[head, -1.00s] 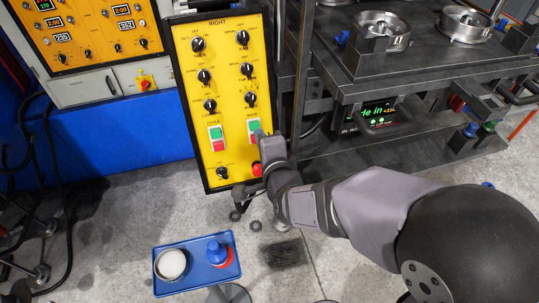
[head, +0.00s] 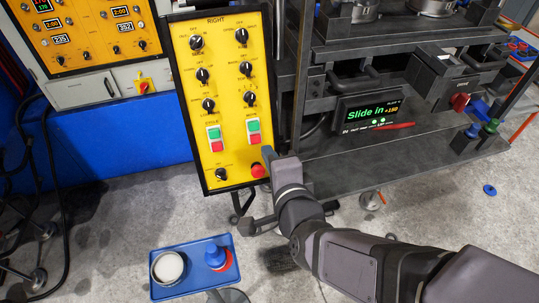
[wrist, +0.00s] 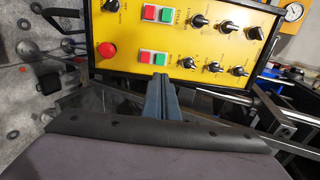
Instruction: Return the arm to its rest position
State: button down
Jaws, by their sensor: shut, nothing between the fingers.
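My gripper (head: 269,154) is shut and empty. Its fingertips are near the lower right of the yellow "RIGHT" control panel (head: 228,100), just below the right green-and-red button pair (head: 253,132) and close to the red emergency button (head: 258,170). I cannot tell from the head view whether it touches the panel. In the wrist view the closed blue-grey fingers (wrist: 163,86) point at the panel's edge, beneath the button pair (wrist: 154,58). My arm reaches in from the lower right.
A blue tray (head: 232,284) with a white-filled cup (head: 168,267) and a blue-and-red item (head: 216,257) stands below the panel. The press (head: 400,165) at right carries a "Slide in" display (head: 368,113). Open floor (head: 110,230) lies at left.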

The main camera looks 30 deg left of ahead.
dwell(0.6)
jog(key=s+d+f+n+g+h, duration=0.3)
jog(key=s+d+f+n+g, duration=0.2)
jog(key=s+f+n, duration=0.3)
jog(key=s+d+f+n+g+h, duration=0.3)
jog(key=s+d+f+n+g, duration=0.1)
jog(key=s+f+n, duration=0.4)
jog(key=w+d+m+h, duration=0.2)
jog(key=w+d, duration=0.3)
jog(key=d, duration=0.9)
jog(key=w+d+m+h, duration=0.1)
jog(key=w+d+m, duration=0.4)
jog(key=d, duration=0.9)
jog(key=shift+w+r+g+h, duration=0.15)
jog(key=shift+w+g+h, duration=0.25)
jog(key=shift+w, duration=0.15)
dwell(1.2)
